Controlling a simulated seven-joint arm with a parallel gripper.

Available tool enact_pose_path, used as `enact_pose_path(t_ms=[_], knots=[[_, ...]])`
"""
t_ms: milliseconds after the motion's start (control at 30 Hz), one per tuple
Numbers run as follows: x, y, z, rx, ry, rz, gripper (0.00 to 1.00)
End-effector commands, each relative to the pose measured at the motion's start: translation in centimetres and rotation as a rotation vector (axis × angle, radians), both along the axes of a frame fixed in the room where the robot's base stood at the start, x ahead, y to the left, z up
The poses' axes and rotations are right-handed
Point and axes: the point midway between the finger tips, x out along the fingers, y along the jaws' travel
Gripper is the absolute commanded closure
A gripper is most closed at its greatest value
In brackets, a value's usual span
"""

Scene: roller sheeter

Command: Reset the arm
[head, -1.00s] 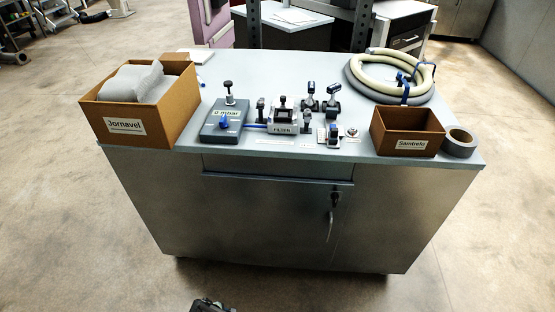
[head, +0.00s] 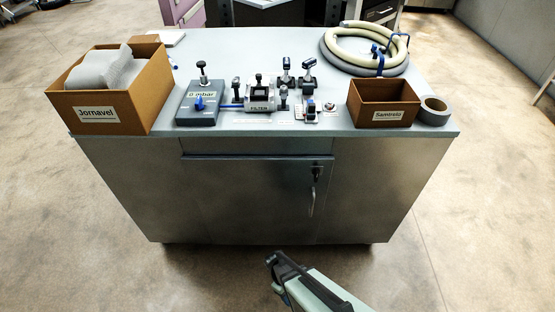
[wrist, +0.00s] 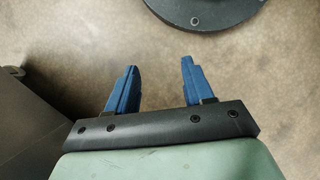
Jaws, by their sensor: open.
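My gripper (wrist: 158,82) shows in the wrist view with its two blue fingers apart and nothing between them. Bare floor lies beyond the fingertips. In the head view my arm's end (head: 285,270) shows at the bottom, in front of the cabinet and below its top, clear of everything on it. The fingers themselves are hard to make out there.
The grey cabinet (head: 250,195) stands ahead, with a key in its front. On top are the Jornavel box (head: 110,114), the 0 mbar device (head: 199,108), the FILTER unit (head: 259,98), the Samirelo box (head: 382,115), a tape roll (head: 433,110) and a coiled hose (head: 345,60). The floor (head: 465,220) beside is clear.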

Motion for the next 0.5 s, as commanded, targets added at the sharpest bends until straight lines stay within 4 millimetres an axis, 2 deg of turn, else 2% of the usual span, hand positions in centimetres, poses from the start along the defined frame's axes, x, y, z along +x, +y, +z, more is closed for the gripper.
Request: enact_pose_path(t_ms=[33, 200, 500], knots=[[-0.8, -1.4, 0.8, -0.005, 0.006, -0.061, 0.48], [-2.8, -4.8, 2.6, -0.020, 0.025, -0.248, 0.48], [-7.1, -9.4, 5.9, -0.051, 0.066, -0.573, 0.48]])
